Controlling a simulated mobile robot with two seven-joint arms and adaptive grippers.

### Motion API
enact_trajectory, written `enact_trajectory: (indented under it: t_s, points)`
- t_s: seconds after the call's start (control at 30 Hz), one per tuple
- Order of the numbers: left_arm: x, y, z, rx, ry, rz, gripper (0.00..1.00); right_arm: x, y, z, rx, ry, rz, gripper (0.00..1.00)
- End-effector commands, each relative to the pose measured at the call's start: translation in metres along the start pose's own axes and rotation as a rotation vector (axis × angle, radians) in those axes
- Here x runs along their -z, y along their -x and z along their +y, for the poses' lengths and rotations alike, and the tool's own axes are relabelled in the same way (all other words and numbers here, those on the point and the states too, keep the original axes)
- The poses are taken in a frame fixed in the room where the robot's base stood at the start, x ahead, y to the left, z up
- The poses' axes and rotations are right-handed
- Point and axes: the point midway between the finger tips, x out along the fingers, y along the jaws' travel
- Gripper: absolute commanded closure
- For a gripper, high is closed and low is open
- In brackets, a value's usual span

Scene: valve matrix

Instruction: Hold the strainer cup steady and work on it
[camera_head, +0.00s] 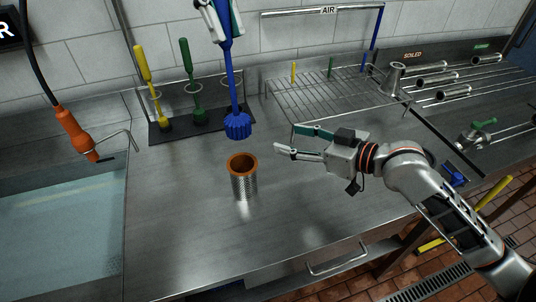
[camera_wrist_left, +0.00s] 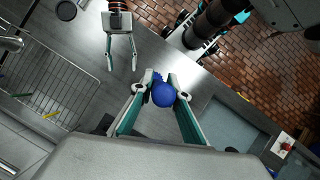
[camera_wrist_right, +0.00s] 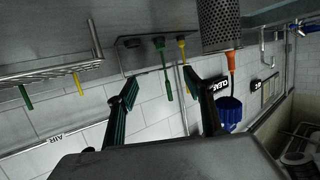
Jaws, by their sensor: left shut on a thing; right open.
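The strainer cup (camera_head: 245,187) is a perforated metal cylinder with an orange rim, standing upright on the steel counter. It also shows at the top of the right wrist view (camera_wrist_right: 218,24). My left gripper (camera_head: 225,38) is shut on the handle of a blue brush (camera_head: 233,85); the handle's blue end shows between the fingers in the left wrist view (camera_wrist_left: 163,95). The brush hangs head down, its bristles above and slightly left of the cup, apart from it. My right gripper (camera_head: 286,140) is open and empty, right of the cup and above the counter, not touching it.
A rack holds a yellow brush (camera_head: 150,85) and a green brush (camera_head: 192,85) behind left. A wire rack (camera_head: 325,95) stands behind right. A water-filled sink (camera_head: 60,235) and a hanging orange sprayer (camera_head: 75,130) are left. The counter around the cup is clear.

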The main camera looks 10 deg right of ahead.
Motion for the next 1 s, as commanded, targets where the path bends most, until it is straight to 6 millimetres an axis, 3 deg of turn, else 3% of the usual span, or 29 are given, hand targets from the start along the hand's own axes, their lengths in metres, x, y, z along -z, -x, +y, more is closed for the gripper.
enact_trajectory:
  t_s: [0.1, 0.3, 0.57, 1.0]
  points:
    - [0.000, 0.000, 0.000, -0.001, 0.000, 0.000, 1.00, -0.004, -0.006, -0.048, 0.107, 0.039, -0.046, 0.48]
    - [0.000, 0.000, 0.000, 0.000, 0.000, 0.000, 1.00, -0.012, -0.006, -0.094, 0.212, 0.078, -0.094, 0.48]
    - [0.000, 0.000, 0.000, 0.000, 0.000, 0.000, 1.00, -0.015, -0.021, -0.107, 0.234, 0.083, -0.102, 0.48]
    - [0.000, 0.000, 0.000, 0.000, 0.000, 0.000, 1.00, -0.023, -0.094, -0.123, 0.232, 0.081, -0.102, 0.48]
